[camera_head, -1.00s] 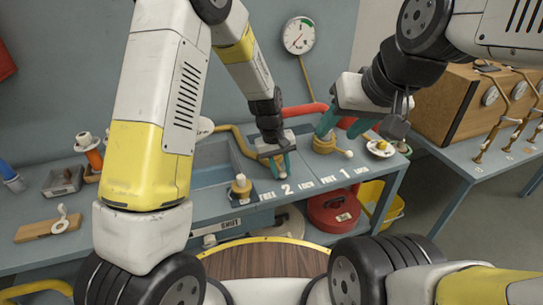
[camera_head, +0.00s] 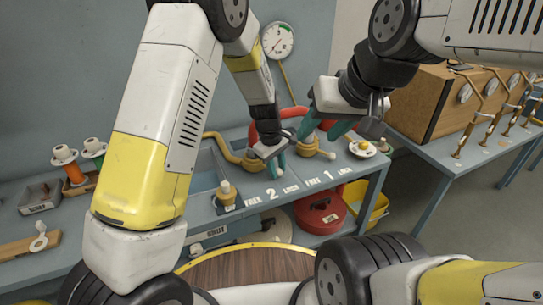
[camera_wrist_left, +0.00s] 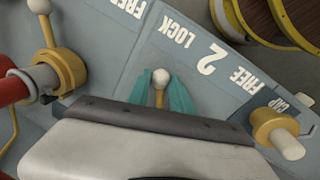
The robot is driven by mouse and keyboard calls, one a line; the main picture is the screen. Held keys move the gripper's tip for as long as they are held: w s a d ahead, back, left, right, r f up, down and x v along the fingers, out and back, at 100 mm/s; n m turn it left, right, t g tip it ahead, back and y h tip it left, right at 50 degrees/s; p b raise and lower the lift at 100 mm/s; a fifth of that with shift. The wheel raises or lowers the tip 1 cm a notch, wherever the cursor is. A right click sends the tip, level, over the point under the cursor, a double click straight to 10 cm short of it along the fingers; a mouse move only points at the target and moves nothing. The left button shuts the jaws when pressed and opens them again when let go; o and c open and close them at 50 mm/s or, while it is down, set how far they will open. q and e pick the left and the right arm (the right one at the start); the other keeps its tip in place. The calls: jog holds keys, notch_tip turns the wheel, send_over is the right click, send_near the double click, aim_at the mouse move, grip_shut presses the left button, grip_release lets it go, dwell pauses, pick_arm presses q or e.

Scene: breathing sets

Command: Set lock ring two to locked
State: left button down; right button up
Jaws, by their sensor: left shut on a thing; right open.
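Lock ring two's lever (camera_wrist_left: 159,98), with a white ball knob (camera_wrist_left: 161,77), stands between the teal fingers of my left gripper (camera_wrist_left: 164,97), which is shut on it. In the wrist view the knob points toward the LOCK end of the label (camera_wrist_left: 210,53) marked FREE 2 LOCK. The ring body is hidden behind the gripper. In the head view my left gripper (camera_head: 277,166) is behind that label (camera_head: 271,195). My right gripper (camera_head: 328,130) is open around the upper part of brass ring one (camera_head: 308,144); whether it touches is unclear.
Ring one's lever and white knob (camera_wrist_left: 40,6) show left in the wrist view. A brass cap piece (camera_wrist_left: 275,127) stands to the right. A red hose (camera_wrist_left: 14,88) is beside ring one. A red canister (camera_head: 320,211) and yellow bucket (camera_head: 370,205) are below the bench. A gauge (camera_head: 278,41) hangs behind.

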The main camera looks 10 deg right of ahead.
pick_arm(q)
jog(key=shift+d, duration=0.1)
jog(key=c, duration=1.1)
grip_release()
jog(key=shift+c, duration=0.2)
notch_tip(320, 180, up, 8)
jog(key=a, duration=0.1)
jog(key=shift+s+a+f, duration=0.15)
jog(key=shift+s, duration=0.25)
